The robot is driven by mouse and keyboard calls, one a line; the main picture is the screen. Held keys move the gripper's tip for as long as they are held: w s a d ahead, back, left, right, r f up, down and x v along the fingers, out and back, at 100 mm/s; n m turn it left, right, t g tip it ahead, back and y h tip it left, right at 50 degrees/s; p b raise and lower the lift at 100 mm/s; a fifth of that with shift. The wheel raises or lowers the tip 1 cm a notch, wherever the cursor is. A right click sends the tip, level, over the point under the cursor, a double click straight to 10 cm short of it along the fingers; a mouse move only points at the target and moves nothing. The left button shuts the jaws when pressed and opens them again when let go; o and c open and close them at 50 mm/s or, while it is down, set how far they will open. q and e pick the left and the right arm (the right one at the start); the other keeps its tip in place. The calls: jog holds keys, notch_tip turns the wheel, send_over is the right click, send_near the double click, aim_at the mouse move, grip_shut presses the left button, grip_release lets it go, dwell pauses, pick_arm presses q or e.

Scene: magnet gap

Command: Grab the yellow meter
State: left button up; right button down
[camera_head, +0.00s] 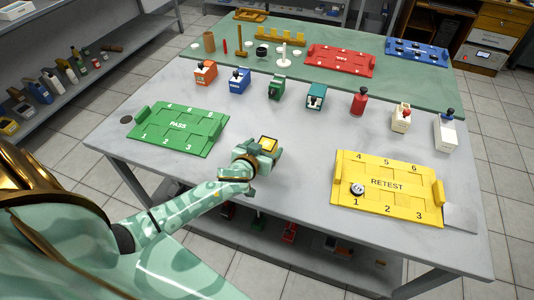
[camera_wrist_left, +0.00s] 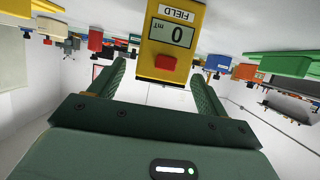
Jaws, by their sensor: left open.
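The yellow meter (camera_head: 269,143) stands on the grey table near its front middle, partly hidden by my left gripper (camera_head: 260,154). In the left wrist view the meter (camera_wrist_left: 172,62) appears upside down, with a grey display reading 0 mT, a FIELD label and a red button. My left gripper (camera_wrist_left: 160,75) is open, its two green fingers on either side of the meter's near end. Gaps show between the fingers and the meter in that view. My right gripper is not in view.
A green PASS tray (camera_head: 178,138) lies to the left and a yellow RETEST tray (camera_head: 385,198) to the right, with a round item on its slot 1. A row of coloured blocks, including a green one (camera_head: 277,87), stands behind. The table between is clear.

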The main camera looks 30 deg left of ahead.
pick_arm(q)
jog(key=x, duration=0.3)
jog(key=shift+b, duration=0.3)
jog(key=shift+s, duration=0.1)
jog(key=c, duration=1.2)
jog(key=shift+o, duration=0.2)
jog(key=shift+r, duration=0.1)
